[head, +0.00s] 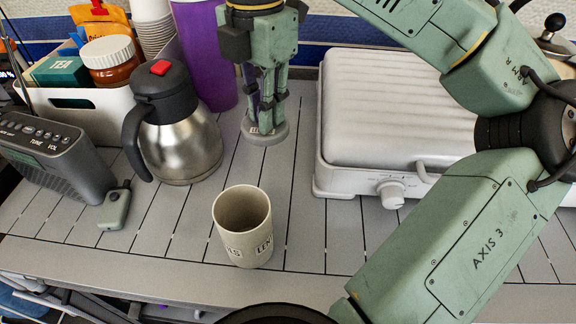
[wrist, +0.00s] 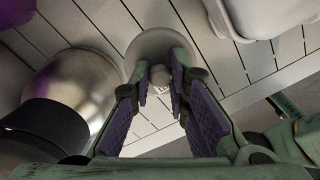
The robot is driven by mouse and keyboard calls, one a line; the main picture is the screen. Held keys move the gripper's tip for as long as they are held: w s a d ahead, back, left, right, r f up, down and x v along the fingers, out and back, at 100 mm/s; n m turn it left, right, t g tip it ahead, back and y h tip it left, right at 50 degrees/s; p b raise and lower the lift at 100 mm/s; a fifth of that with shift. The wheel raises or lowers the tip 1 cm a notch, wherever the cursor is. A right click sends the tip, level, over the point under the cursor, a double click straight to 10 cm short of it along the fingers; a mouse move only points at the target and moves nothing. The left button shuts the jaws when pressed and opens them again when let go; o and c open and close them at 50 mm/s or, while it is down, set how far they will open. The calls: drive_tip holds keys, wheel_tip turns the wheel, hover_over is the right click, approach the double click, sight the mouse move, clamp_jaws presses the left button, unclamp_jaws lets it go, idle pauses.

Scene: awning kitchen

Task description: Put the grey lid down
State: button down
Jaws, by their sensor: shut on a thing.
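The grey lid (head: 267,138) is a round disc at the lower end of my gripper (head: 266,112), over the slatted counter behind the mug. My gripper points down and its fingers are shut on the lid's knob. In the wrist view the lid (wrist: 150,42) shows beyond the fingertips, with its knob between the purple pads of my gripper (wrist: 160,82). The lid looks level and very close to the counter; I cannot tell if it touches.
A steel jug (head: 180,140) stands left of the lid, and a white grill (head: 390,110) stands to the right. A beige mug (head: 243,228) is in front. A purple container (head: 203,50) is behind. A radio (head: 55,150) is far left. Bare slats (head: 300,215) lie between mug and grill.

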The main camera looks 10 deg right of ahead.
sight(265, 167)
drive_tip(key=shift+w+a+f, duration=0.2)
drive_tip(key=shift+w+f, duration=0.05)
drive_tip(key=shift+w, duration=0.05)
wheel_tip(265, 167, down, 10)
drive_tip(key=shift+r, duration=0.2)
drive_tip(key=shift+a+f, duration=0.1)
drive_tip(key=shift+f, duration=0.05)
drive_tip(key=c, duration=1.5)
unclamp_jaws()
drive_tip(key=shift+c, duration=0.2)
wheel_tip(265, 167, up, 12)
drive_tip(key=shift+w+r, duration=0.1)
drive_tip(key=shift+r, duration=0.1)
